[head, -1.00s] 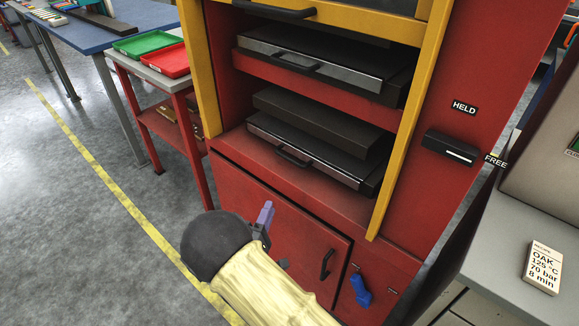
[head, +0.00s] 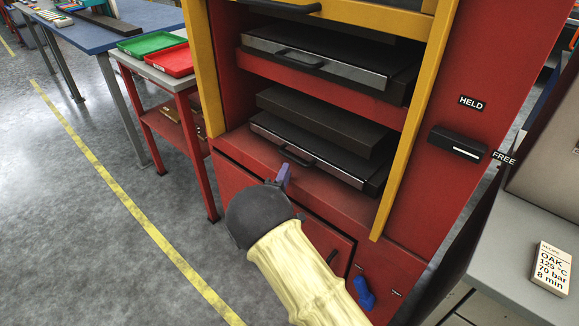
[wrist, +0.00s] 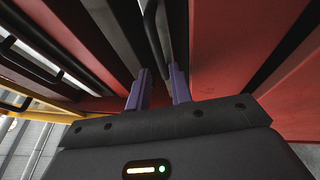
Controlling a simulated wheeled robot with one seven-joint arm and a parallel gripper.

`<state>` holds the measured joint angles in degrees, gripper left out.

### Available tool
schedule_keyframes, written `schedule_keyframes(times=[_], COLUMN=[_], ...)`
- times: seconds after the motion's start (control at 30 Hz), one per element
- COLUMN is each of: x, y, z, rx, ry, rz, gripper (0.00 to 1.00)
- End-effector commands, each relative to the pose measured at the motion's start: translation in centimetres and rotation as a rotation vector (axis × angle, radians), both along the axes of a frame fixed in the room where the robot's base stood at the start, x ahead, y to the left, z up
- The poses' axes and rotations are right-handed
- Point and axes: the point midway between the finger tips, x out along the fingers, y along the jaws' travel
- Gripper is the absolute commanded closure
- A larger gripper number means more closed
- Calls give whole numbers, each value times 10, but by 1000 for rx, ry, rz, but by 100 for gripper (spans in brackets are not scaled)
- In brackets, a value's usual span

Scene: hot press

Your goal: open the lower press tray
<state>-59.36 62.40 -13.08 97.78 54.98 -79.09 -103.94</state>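The lower press tray (head: 345,178) is a dark slab with a metal front edge, sitting inside the lower opening of the red press under a dark block. Its black bar handle (head: 296,157) is on the front, left of centre. My gripper (head: 283,174) is just in front of and below this handle. In the wrist view, my gripper's two purple fingers (wrist: 159,72) are apart. A black handle (wrist: 153,30) shows ahead, in line with the gap between them. Whether it lies inside the gap I cannot tell. In the head view my wrist hides part of the fingers.
The upper tray (head: 340,70) sits above, with its own handle. A lower cabinet door (head: 320,238) is below, partly behind my arm. Yellow posts (head: 415,125) flank the openings. A blue lever (head: 363,292) and a black HELD/FREE switch (head: 458,143) are at right.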

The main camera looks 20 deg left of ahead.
Motion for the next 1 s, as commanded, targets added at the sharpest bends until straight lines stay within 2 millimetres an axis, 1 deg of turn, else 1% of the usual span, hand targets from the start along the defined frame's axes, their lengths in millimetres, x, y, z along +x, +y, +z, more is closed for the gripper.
schedule_keyframes(times=[0.03,0.1,0.2,0.3,0.6,0.67,0.7,0.73,1.0], x=[10,21,33,39,41,41,41,41,41], y=[-1,0,0,0,0,0,0,0,0], z=[1,3,5,7,7,7,7,7,7], rx=[2,0,1,-1,-2,-2,-1,-1,-2], ry=[-1,-2,-1,0,0,0,0,0,1], rz=[-3,-1,-1,1,1,1,1,1,0], gripper=[78,78,78,78,78,90,98,100,100])
